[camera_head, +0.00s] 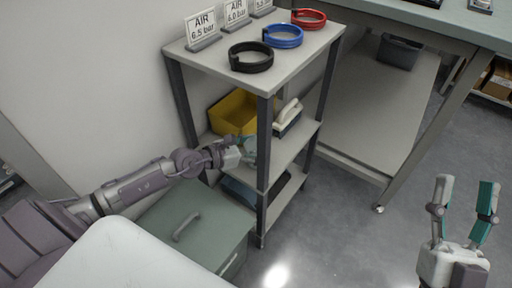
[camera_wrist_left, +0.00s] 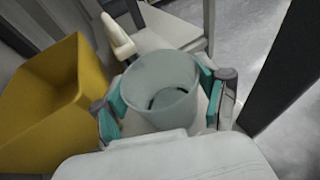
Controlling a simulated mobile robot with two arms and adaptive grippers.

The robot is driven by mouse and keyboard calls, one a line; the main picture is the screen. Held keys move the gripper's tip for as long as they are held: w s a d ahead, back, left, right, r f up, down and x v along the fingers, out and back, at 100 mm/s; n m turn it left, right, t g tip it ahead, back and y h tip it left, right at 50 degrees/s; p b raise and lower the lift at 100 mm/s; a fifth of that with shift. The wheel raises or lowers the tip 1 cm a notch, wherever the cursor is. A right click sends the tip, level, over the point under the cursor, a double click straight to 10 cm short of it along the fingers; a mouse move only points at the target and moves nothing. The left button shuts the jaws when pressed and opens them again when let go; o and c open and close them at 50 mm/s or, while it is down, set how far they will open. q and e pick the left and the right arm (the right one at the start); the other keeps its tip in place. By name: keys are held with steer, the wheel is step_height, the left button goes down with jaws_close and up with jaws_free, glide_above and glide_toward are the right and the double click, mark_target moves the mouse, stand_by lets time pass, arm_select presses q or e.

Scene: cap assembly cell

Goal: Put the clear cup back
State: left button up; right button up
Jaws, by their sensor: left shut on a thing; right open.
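The clear cup (camera_wrist_left: 160,88) is upright between the teal fingers of my left gripper (camera_wrist_left: 162,102) in the left wrist view. The fingers are shut on its sides. In the head view my left gripper (camera_head: 243,156) reaches in to the middle shelf (camera_head: 284,150) of the rack, in front of the yellow bin, and the cup is hard to make out there. Whether the cup's base touches the shelf cannot be told. My right gripper (camera_head: 462,212) is open and empty over the floor at the right.
The yellow bin (camera_head: 232,110) and a white-handled tool (camera_head: 288,115) are on the middle shelf. Dark rack posts (camera_head: 264,160) stand close to the left gripper. Black (camera_head: 251,57), blue (camera_head: 283,36) and red (camera_head: 309,18) hose coils lie on top. A green-grey cabinet (camera_head: 195,232) stands below my left arm.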

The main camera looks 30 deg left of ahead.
arm_select(q)
steer(key=shift+f, duration=0.1)
arm_select(e)
steer(key=shift+s+r, duration=0.15)
steer(key=shift+s, duration=0.05)
arm_select(q)
steer(key=o, duration=0.9)
arm_select(e)
steer(key=shift+s+r+t+y, duration=0.15)
steer(key=shift+t+y, duration=0.15)
